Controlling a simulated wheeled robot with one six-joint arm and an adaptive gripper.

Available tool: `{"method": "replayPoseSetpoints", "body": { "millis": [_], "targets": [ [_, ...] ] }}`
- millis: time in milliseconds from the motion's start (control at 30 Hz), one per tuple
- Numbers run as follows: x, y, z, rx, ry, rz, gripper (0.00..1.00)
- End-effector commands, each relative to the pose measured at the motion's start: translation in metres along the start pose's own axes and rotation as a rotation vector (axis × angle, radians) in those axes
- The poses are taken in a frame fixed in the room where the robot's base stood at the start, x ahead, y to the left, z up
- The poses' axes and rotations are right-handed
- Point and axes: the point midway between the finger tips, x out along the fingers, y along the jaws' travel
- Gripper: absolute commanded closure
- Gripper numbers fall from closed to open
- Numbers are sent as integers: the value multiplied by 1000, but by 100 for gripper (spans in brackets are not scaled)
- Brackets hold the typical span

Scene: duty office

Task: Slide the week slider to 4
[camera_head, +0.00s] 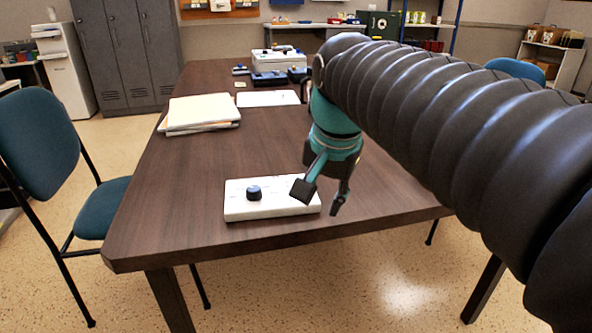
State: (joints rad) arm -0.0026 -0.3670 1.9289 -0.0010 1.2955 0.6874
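The week slider is a low white box (284,207) near the front edge of the brown table. A dark knob (254,193) stands on its top, left of the box's middle. Any marks or numbers on the box are too small to read. My gripper (322,200) hangs over the right end of the box, with its two dark fingers apart and pointing down. Nothing shows between the fingers. They are to the right of the knob and apart from it.
The wooden table (165,215) has a stack of papers (200,112) at its left and a white sheet (267,99) behind. A pale device (278,60) stands at the far end. A teal chair (40,140) is at the left. The table left of the box is clear.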

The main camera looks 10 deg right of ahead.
Motion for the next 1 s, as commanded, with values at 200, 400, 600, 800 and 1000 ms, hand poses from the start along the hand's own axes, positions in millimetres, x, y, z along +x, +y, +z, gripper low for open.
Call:
{"method": "replayPoseSetpoints", "body": {
  "millis": [200,400,600,800,1000],
  "targets": [
    [-35,-48,-58,394,-78,94,62],
    [-51,-80,-97,715,-112,192,62],
    [-57,-96,-116,902,-118,256,62],
    [-52,-97,-118,952,-118,274,62],
    [-24,-92,-111,951,-118,274,62]
  ]
}}
